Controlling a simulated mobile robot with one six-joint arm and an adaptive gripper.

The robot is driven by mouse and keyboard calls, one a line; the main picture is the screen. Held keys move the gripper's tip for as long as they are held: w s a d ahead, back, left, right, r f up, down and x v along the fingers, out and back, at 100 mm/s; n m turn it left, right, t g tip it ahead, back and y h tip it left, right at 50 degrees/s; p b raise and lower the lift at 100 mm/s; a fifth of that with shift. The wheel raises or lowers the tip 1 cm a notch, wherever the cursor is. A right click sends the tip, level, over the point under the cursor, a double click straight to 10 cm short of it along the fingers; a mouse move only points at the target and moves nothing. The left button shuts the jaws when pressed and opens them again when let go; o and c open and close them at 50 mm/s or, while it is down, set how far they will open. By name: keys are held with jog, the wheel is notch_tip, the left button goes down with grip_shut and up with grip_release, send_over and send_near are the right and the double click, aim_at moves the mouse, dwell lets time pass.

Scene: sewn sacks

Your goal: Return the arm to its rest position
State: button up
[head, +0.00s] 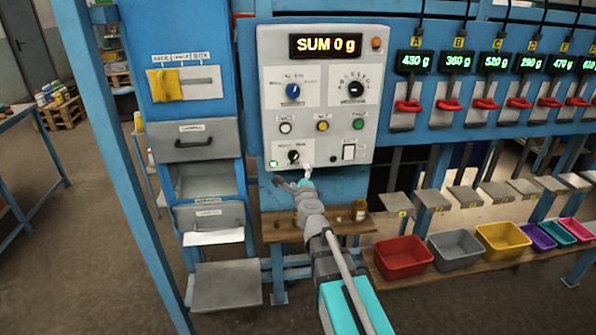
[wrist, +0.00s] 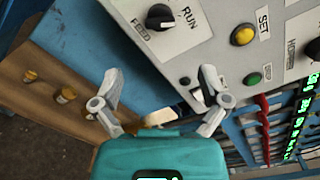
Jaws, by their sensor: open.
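My arm reaches forward from the bottom of the head view toward the grey control panel (head: 318,165). My gripper (head: 292,182) is just below the panel's lower edge. In the wrist view my gripper (wrist: 160,92) has its two fingers wide apart, with nothing held between them. The panel (wrist: 203,50) shows there with a black knob marked FEED and RUN (wrist: 160,17) and a yellow button (wrist: 243,36). I cannot tell whether a fingertip touches the panel. The panel's display reads SUM 0 g.
A wooden shelf (head: 280,232) with small jars (head: 359,210) lies under the panel. Coloured bins, such as a red one (head: 402,258), stand at right below several red-levered stations (head: 408,106). A blue drawer cabinet (head: 200,140) and a blue post (head: 122,150) are at left.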

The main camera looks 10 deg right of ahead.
jog(key=shift+s, duration=0.5)
jog(key=s+a+f+n+g+y, duration=0.7)
jog(key=s+f+n+g, duration=0.25)
jog(key=n, duration=0.95)
jog(key=s+d+f+n+g+h, duration=0.2)
jog(key=s+d+f+g+h, duration=0.1)
jog(key=s, duration=0.4)
jog(key=s+d+f+n+g+h, duration=0.3)
jog(key=s+d+f+g+h, duration=0.1)
jog(key=s+d, duration=0.4)
notch_tip(320, 180, down, 2)
jog(key=shift+s+f+g, duration=0.1)
jog(key=shift+s+g, duration=0.05)
jog(key=shift+g, duration=0.6)
jog(key=shift+c, duration=0.2)
